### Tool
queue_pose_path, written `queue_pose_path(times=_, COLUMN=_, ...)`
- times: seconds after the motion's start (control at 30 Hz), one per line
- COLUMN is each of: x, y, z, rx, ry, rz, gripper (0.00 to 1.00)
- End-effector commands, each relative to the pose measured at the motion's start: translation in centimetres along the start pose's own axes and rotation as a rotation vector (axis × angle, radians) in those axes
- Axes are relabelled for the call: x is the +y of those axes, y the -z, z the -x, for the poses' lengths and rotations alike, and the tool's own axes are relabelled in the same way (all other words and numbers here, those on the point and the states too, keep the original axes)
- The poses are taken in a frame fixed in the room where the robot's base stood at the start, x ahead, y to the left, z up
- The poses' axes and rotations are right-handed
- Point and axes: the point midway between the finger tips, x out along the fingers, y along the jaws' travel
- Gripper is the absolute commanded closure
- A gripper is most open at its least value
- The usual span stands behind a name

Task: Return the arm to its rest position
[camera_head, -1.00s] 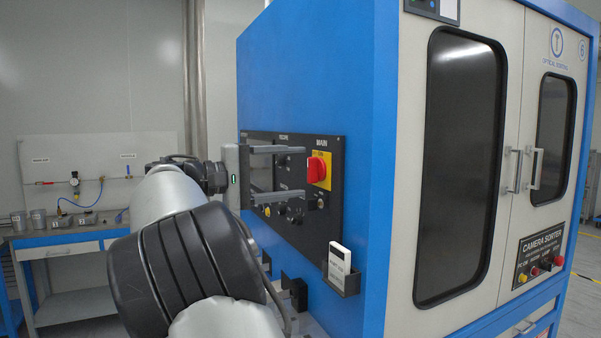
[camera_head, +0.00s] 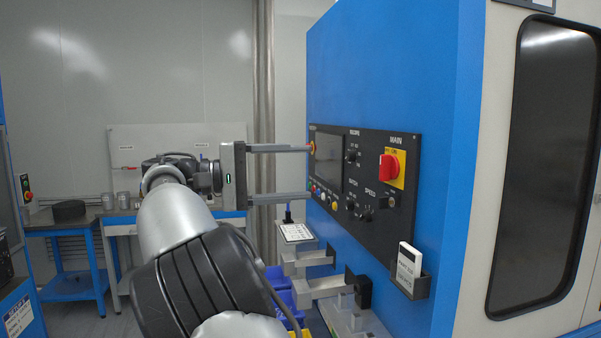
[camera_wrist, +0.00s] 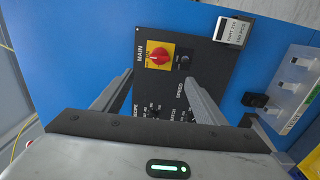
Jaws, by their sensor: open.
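My gripper (camera_head: 308,172) is open and empty, its two fingers spread apart one above the other in the head view. The fingers point right, toward the black control panel (camera_head: 375,222) on the blue side of the sorter. In the wrist view my gripper (camera_wrist: 158,85) shows both fingers apart with nothing between them, and the panel beyond. The red main switch (camera_head: 389,168) on its yellow plate also shows in the wrist view (camera_wrist: 158,56). Whether the fingertips touch the panel is unclear; in the head view they appear close to its left edge.
The blue sorter cabinet (camera_head: 440,120) fills the right side. A card holder (camera_head: 409,272) and grey brackets (camera_head: 318,285) stick out below the panel. Blue bins (camera_head: 284,295) lie low beneath my arm. A workbench (camera_head: 120,222) with metal cups stands behind at left.

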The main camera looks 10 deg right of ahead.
Motion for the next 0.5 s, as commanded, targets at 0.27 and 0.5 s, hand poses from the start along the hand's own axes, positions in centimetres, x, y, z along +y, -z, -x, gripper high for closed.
queue_pose_path(times=0.27, x=-0.2, y=-0.8, z=-3.8, rx=-0.002, ry=0.109, rz=0.034, gripper=0.34)
queue_pose_path(times=0.5, x=-5.1, y=-7.3, z=-12.5, rx=0.070, ry=0.614, rz=0.097, gripper=0.34)
